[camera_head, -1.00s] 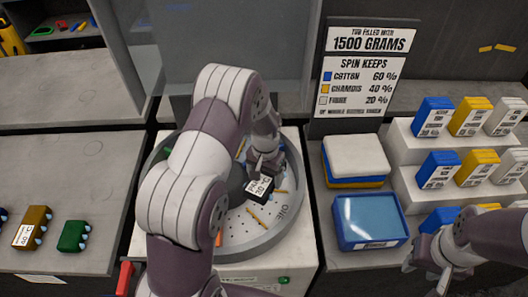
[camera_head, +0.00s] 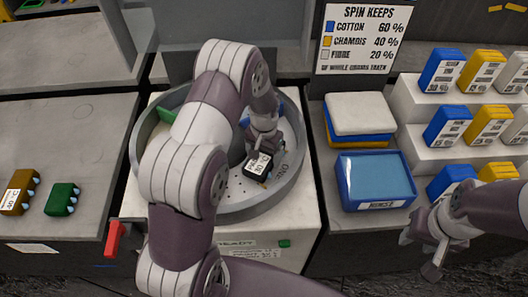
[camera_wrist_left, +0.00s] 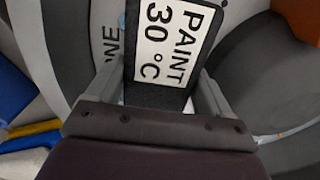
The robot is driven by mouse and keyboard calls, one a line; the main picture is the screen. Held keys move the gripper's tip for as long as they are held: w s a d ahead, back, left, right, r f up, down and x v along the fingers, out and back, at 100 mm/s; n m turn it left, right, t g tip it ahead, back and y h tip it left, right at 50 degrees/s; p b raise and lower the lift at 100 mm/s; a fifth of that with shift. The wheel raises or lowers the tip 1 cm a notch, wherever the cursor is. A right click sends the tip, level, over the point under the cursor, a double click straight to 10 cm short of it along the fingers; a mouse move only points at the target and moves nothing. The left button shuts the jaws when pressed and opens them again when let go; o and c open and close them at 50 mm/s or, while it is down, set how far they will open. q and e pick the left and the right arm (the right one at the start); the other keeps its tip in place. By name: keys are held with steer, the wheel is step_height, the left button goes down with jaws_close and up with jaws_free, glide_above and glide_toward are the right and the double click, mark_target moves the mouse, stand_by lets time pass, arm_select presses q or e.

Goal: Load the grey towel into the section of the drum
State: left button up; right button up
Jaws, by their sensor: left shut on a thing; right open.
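The dark grey towel (camera_head: 257,166) is a small block with a white label; the label reads PAINT 30 °C in the left wrist view (camera_wrist_left: 168,42). My left gripper (camera_head: 263,147) is shut on it, with a finger on each side. The towel shows over the right part of the drum (camera_head: 240,208), a round grey tub with a perforated floor. I cannot tell whether the towel touches the floor. My left arm hides much of the drum's left and middle. My right gripper (camera_head: 428,243) is open and empty at the right, in front of the blue tray.
A blue rinse tray (camera_head: 374,180) and stacked white, yellow and blue cloths (camera_head: 360,116) stand right of the drum. Labelled blocks fill the white steps (camera_head: 417,103). Brown (camera_head: 20,190) and green (camera_head: 62,198) blocks lie left. A red lever (camera_head: 114,238) sticks out at the drum housing.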

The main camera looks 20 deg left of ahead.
mark_target(264, 154)
arm_select(q)
steer(key=shift+f, duration=0.35)
stand_by(0.3)
steer(key=o, duration=1)
step_height(264, 154, up, 13)
steer(key=shift+f+b, duration=0.1)
steer(key=shift+b, duration=0.55)
